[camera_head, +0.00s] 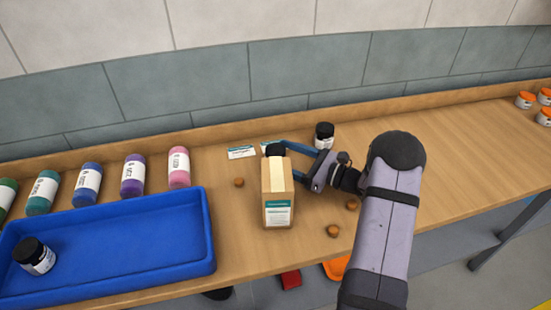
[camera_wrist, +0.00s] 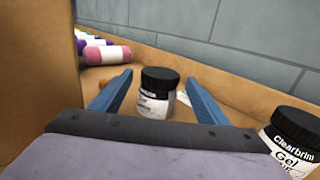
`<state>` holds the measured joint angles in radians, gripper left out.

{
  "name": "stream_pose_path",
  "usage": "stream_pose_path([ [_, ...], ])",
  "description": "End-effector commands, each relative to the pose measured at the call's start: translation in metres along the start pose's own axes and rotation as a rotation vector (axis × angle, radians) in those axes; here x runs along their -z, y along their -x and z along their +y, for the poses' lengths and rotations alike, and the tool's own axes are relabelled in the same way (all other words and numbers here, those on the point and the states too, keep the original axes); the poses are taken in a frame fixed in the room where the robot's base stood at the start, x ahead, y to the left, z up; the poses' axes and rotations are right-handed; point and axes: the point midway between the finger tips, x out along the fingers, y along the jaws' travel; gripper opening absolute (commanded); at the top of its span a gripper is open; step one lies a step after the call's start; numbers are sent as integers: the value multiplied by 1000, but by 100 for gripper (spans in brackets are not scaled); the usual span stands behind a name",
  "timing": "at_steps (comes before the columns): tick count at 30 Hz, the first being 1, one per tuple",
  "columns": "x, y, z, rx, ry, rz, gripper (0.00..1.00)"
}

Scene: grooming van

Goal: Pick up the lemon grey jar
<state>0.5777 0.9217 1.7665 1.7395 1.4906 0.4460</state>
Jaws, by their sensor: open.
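A black-lidded jar with a white label (camera_wrist: 155,105) stands between my open fingers in the wrist view, with gaps on both sides. In the head view only its black lid (camera_head: 275,149) shows behind a tan carton. My gripper (camera_head: 288,160) points left, low over the bench behind the carton; its blue fingers also show in the wrist view (camera_wrist: 160,80). A second black-lidded jar (camera_head: 324,136) stands just behind my gripper; in the wrist view it is the "Clearbrim Gel" jar (camera_wrist: 290,142) at right. I cannot read which jar is lemon grey.
The tan carton (camera_head: 278,200) stands close in front of my fingers. A blue tray (camera_head: 120,265) at left holds another black-lidded jar (camera_head: 36,256). Several coloured bottles (camera_head: 133,176) lie behind it. Small brown balls (camera_head: 333,231) lie nearby. Orange-lidded jars (camera_head: 525,100) stand far right.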

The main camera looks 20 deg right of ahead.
Motion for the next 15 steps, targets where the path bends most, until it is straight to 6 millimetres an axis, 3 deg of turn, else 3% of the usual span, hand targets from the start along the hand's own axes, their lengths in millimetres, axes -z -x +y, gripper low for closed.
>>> stream_pose_path([
  [11,-2,-18,0,-1,-1,1,68],
  [15,-6,-34,1,-4,-1,1,68],
])
